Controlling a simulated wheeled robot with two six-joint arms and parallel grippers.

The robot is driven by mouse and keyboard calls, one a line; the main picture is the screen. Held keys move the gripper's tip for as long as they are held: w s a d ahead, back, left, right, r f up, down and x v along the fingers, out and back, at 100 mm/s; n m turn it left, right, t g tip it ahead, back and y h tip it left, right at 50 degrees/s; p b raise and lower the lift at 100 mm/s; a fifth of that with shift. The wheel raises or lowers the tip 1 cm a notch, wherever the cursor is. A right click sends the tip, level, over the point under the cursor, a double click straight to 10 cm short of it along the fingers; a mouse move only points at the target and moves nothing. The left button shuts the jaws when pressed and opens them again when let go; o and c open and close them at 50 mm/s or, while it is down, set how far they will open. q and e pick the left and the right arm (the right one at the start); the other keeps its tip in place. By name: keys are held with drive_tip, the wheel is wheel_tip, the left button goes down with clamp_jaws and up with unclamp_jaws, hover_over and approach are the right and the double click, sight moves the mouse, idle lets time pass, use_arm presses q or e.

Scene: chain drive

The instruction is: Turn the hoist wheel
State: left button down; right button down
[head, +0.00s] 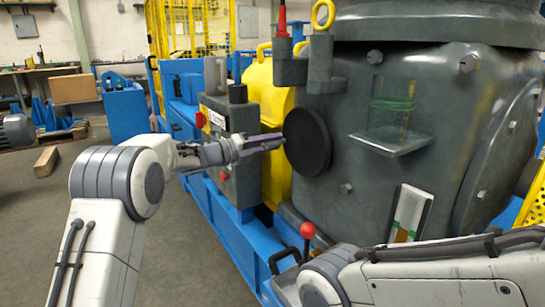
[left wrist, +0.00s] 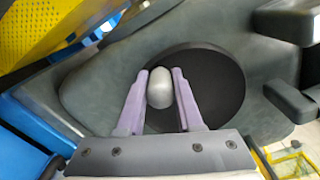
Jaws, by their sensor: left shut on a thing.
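The hoist wheel is a dark round disc (head: 309,143) on the side of the large grey-green machine housing. It also shows in the left wrist view (left wrist: 222,82). A silver rounded knob (left wrist: 160,88) stands at the wheel's left part in the left wrist view. My left gripper (head: 272,142) reaches in from the left at the wheel's near edge. Its two pale purple fingers (left wrist: 160,90) lie on both sides of the knob and are shut on it. In the head view the knob is hidden by the fingers. My right arm crosses the lower right, and its gripper is not in view.
A grey control box (head: 233,150) with red buttons stands just behind my left gripper. A yellow container (head: 268,90) is beside it. A red-knobbed lever (head: 307,230) rises below the wheel. A small shelf (head: 392,143) juts from the housing. Open floor lies at left.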

sight(287, 122)
use_arm(q)
wheel_tip(287, 122, up, 3)
drive_tip(key=m+b, duration=0.2)
drive_tip(key=m, duration=0.2)
drive_tip(key=shift+r+m, duration=0.1)
drive_tip(key=shift+m, duration=0.2)
drive_tip(key=shift+s+d+r+m+b, duration=0.15)
drive_tip(key=shift+s+r+m+b, duration=0.1)
drive_tip(key=shift+r+m+b, duration=0.5)
drive_tip(key=shift+s+d+r+m+b, duration=0.1)
drive_tip(key=shift+s+r+m+b, duration=0.15)
drive_tip(key=shift+r+m+b, duration=0.5)
drive_tip(key=shift+f+m, duration=0.25)
drive_tip(key=shift+m, duration=0.05)
drive_tip(key=c, duration=0.6)
unclamp_jaws()
drive_tip(key=shift+f, duration=0.1)
drive_tip(key=p+v, duration=0.2)
drive_tip(key=v, duration=0.8)
drive_tip(key=shift+s+a, duration=0.15)
drive_tip(key=shift+s, duration=0.05)
